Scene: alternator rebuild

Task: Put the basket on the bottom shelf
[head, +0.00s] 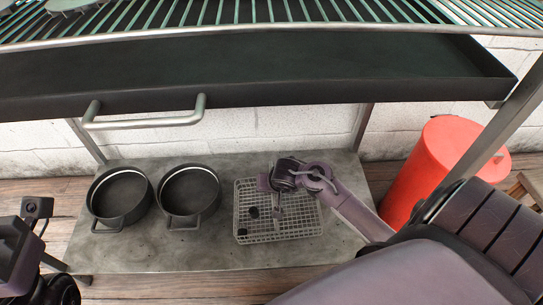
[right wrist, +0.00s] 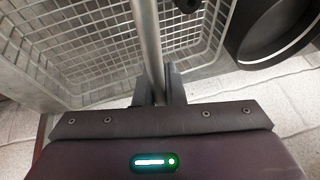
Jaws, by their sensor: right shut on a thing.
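The wire basket (head: 278,224) is a grey rectangular mesh basket with a few dark lumps in it. In the head view it is over the right part of the grey bottom shelf (head: 135,252) and looks level. I cannot tell whether its base touches the shelf. My right gripper (head: 283,176) is at the basket's far side, shut on its metal handle. The right wrist view shows the handle bar between the fingers (right wrist: 158,88), with the basket mesh (right wrist: 85,45) beyond. Part of my left arm shows at the left edge; its jaws cannot be made out.
Two black pots (head: 120,196) (head: 189,194) stand on the shelf left of the basket. The dark tray (head: 290,75) with its front handle (head: 145,122) and the grill grate (head: 290,12) overhang the shelf. A red cylinder (head: 435,165) stands right of the shelf, near my right arm.

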